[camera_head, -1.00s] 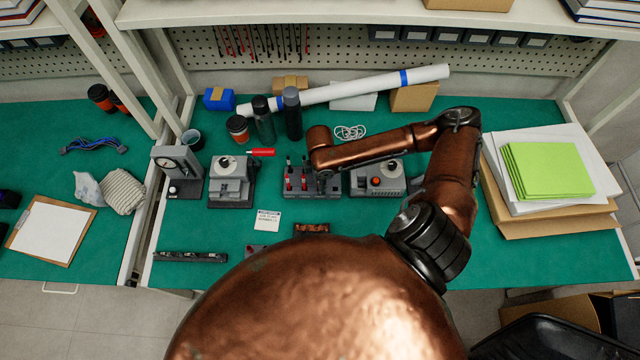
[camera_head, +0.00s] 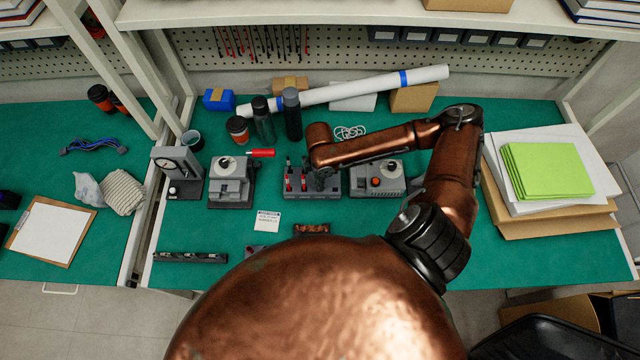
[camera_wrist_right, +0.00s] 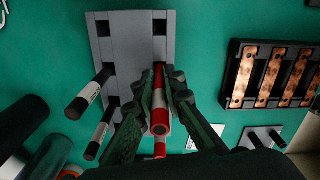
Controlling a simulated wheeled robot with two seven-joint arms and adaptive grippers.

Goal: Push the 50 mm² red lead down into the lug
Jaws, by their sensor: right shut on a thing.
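My right gripper (camera_wrist_right: 160,85) is shut on a red lead (camera_wrist_right: 159,122) with a white band near its end. The lead runs between both fingers toward the grey block (camera_wrist_right: 125,30), which has square openings. Another red lead (camera_wrist_right: 160,149) shows just below the fingers. In the head view the right gripper (camera_head: 321,177) is over the right part of the grey block (camera_head: 312,194), partly hidden by my arm. Red leads (camera_head: 289,183) stand at the block's left. I cannot read the lead sizes, and no lug can be made out. My left gripper is not in view.
Two dark-ended leads with white labels (camera_wrist_right: 90,92) stand left of the gripper. A black tray (camera_wrist_right: 234,72) of copper bars lies right. Grey devices (camera_head: 232,183) and (camera_head: 377,179) flank the block.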

